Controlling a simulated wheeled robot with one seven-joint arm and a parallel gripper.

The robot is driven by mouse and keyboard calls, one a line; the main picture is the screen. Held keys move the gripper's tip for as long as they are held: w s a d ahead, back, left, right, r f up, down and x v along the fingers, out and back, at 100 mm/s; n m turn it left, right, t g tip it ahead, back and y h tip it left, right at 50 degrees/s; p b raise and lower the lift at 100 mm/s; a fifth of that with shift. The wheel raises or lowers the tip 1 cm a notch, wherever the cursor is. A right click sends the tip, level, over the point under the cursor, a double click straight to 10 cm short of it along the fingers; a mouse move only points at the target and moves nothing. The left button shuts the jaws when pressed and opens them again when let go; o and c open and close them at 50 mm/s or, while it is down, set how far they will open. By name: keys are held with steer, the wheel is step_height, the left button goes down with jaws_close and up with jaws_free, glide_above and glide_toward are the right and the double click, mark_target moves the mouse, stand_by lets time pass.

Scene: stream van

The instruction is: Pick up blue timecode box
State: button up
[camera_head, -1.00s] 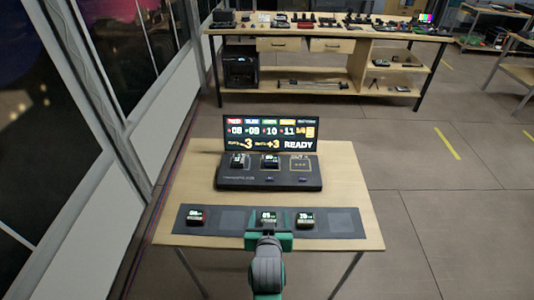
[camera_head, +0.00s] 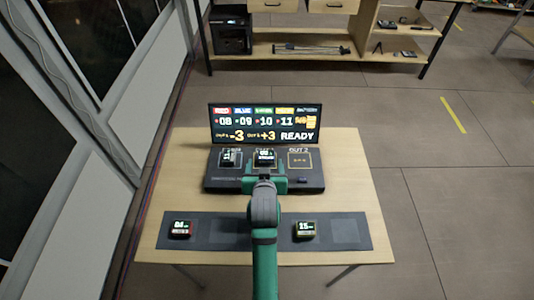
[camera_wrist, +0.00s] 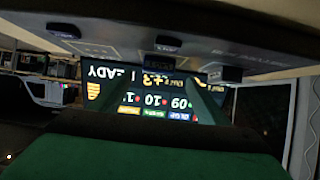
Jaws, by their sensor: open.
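Two small dark boxes with lit readouts stand on the black console (camera_head: 215,183): a left box (camera_head: 230,157) and a middle box (camera_head: 265,157). I cannot make out which box is blue. My open gripper (camera_head: 265,184) is at the console's front edge, just in front of the middle box, its green fingers spread. A red-edged box (camera_head: 181,229) and a box with a light readout (camera_head: 305,230) sit on the dark mat (camera_head: 345,232). My arm hides the mat's middle. In the wrist view, upside down, dark blocks (camera_wrist: 168,42) show near the console, their identity unclear.
A lit scoreboard (camera_head: 265,122) stands behind the console and reads READY; it also shows in the wrist view (camera_wrist: 150,95). The console's right slot (camera_head: 300,160) is empty. The wooden table (camera_head: 350,160) has bare room at the right. A shelf bench (camera_head: 300,50) stands behind.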

mark_target(266, 155)
steer(key=shift+x, duration=0.8)
steer(key=x, duration=0.4)
steer(key=shift+w+d+r, duration=0.2)
steer(key=shift+w+r, duration=0.05)
steer(key=shift+r, duration=0.05)
steer(key=shift+w+f, duration=0.35)
steer(key=shift+w, duration=0.25)
steer(key=shift+c, duration=0.6)
